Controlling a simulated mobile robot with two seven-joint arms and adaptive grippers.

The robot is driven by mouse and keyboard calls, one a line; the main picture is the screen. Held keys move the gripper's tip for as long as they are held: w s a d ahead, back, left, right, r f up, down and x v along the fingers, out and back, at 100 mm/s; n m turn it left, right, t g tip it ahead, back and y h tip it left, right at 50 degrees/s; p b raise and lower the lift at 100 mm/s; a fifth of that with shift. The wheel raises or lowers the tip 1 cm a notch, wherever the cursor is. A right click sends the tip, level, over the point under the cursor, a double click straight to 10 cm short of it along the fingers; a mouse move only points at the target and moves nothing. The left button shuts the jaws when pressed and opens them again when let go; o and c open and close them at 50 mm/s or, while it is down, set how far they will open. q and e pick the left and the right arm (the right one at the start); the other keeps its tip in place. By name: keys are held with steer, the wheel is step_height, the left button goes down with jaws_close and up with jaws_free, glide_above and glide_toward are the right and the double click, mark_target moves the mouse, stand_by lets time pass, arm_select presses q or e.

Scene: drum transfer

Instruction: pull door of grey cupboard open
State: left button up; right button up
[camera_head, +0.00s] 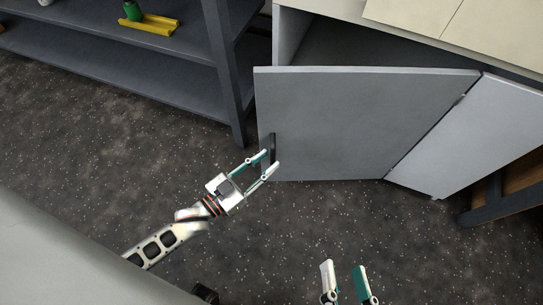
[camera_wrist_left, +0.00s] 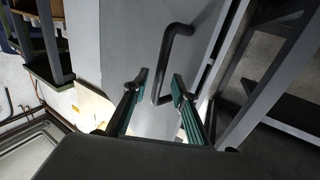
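The grey cupboard door (camera_head: 365,120) stands partly open, swung out from the cupboard, with its free edge at the left. The dark cupboard inside (camera_head: 370,48) shows behind its top edge. A dark bar handle (camera_head: 270,147) sits near the door's free edge and also shows in the left wrist view (camera_wrist_left: 166,55). My left gripper (camera_head: 269,161) is at the handle with its fingers apart. In the left wrist view, the handle's lower end lies between the fingertips (camera_wrist_left: 158,84), with gaps on both sides. My right gripper (camera_head: 345,266) is open and empty at the bottom.
A dark grey shelf unit (camera_head: 228,75) stands left of the cupboard, bearing a green object (camera_head: 132,10) and a yellow tray (camera_head: 150,24). A second light grey panel (camera_head: 470,135) adjoins the door at the right. A wooden-sided unit (camera_head: 510,190) stands further right. Speckled floor (camera_head: 330,220) in front is clear.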

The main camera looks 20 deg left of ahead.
arm_select(q)
steer(key=v, duration=0.9)
